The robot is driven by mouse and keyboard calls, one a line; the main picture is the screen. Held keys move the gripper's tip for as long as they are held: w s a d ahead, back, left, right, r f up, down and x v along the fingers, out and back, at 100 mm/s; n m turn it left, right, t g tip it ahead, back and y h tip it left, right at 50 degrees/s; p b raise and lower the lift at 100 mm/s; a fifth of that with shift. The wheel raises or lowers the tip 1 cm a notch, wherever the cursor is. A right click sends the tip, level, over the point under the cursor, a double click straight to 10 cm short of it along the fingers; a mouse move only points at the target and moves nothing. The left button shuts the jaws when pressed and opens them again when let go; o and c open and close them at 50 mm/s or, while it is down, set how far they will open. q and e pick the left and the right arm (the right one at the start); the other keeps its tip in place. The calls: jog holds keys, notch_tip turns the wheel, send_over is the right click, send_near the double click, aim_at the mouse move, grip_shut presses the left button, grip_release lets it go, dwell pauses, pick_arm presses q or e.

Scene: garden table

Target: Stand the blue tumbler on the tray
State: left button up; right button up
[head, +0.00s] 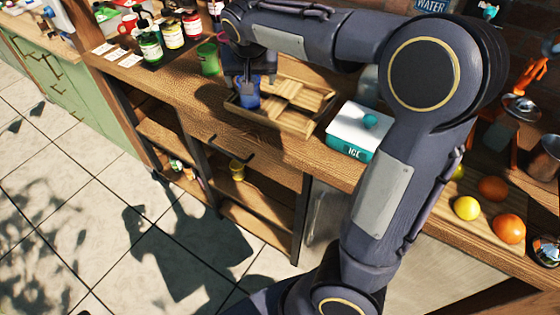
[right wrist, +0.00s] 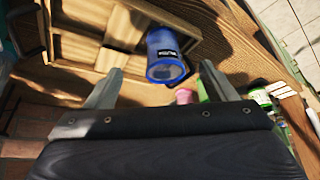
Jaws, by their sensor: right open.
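The blue tumbler (head: 250,99) stands at the left end of the wooden tray (head: 283,122), seemingly inside its rim, though my gripper hides its upper part. In the head view this gripper (head: 246,80) is over the tumbler. My left gripper is out of view.
A green cup (head: 208,59) stands just left of the tray, with several bottles (head: 150,46) farther left. A white and teal ice box (head: 352,131) stands to the right. Oranges and lemons (head: 491,189) lie at the far right. The wooden counter's front edge is clear.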

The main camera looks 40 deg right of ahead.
jog(key=s+a+f+n+y, duration=0.1)
jog(key=s+a+f+y, duration=0.1)
jog(key=s, duration=0.7)
jog(key=s+a+f+n+y, duration=0.1)
jog(key=s+a, duration=0.3)
jog(key=s, duration=0.5)
jog(key=s+a+f+n+y, duration=0.2)
jog(key=s+a+f+y, duration=0.1)
jog(key=s, duration=0.6)
jog(key=shift+s+f+t, duration=0.4)
jog(key=shift+f, duration=0.2)
